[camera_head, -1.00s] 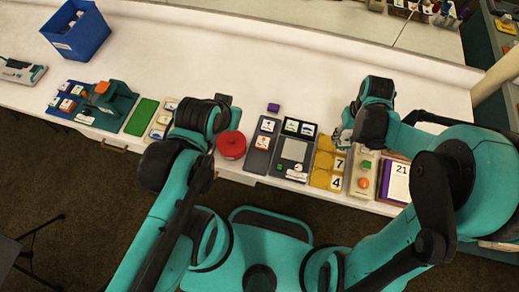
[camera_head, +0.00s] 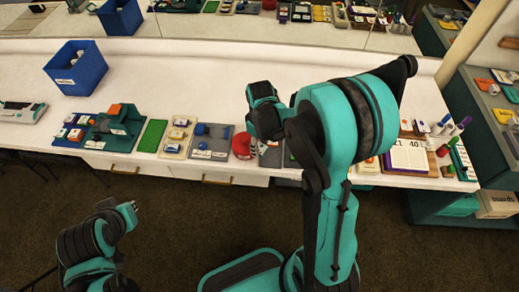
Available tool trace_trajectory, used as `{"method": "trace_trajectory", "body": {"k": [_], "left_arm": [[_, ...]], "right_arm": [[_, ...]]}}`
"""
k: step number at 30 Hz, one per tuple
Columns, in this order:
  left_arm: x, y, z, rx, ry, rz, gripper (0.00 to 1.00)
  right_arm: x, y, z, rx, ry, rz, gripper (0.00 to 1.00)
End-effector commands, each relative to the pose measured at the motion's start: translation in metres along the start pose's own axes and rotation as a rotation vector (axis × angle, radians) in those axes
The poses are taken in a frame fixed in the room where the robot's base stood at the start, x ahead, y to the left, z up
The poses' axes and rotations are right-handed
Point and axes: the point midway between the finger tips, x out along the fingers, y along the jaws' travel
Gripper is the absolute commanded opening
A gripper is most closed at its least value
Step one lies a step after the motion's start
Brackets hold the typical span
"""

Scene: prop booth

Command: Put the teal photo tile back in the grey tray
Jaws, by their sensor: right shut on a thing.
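My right gripper (camera_head: 258,147) points down over the worktop, just right of the red round pot (camera_head: 241,146). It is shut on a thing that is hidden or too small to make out. I cannot pick out the teal photo tile. A grey tray (camera_head: 271,157) shows partly under and beside my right gripper; my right arm hides most of it and what lies to its right. My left gripper (camera_head: 130,214) is low at the left, in front of the worktop and away from the trays; I cannot tell whether it is open.
A blue bin (camera_head: 76,68) stands at the back left. A teal holder (camera_head: 119,121), a green mat (camera_head: 152,136), a beige tray (camera_head: 179,136) and another grey tray with blue pieces (camera_head: 211,141) line the front edge. A calendar board (camera_head: 407,156) is at the right.

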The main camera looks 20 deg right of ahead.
Motion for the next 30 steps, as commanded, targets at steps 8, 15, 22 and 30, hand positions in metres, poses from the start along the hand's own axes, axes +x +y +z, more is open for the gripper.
{"method": "trace_trajectory", "body": {"k": [8,15,22,30], "left_arm": [[0.012,0.0,0.008,0.0,0.0,0.001,0.0],[0.015,0.0,0.01,0.0,0.0,0.0,0.0],[0.025,0.0,0.018,0.0,0.0,0.0,0.0],[0.042,0.0,0.03,0.0,0.0,0.0,0.0]], "right_arm": [[0.007,0.034,0.027,-0.4,0.0,0.001,0.16],[0.01,0.039,0.031,-0.477,0.0,0.001,0.16],[0.027,0.038,0.03,-0.475,0.0,0.001,0.16],[0.054,0.038,0.03,-0.474,0.0,0.001,0.16]]}}
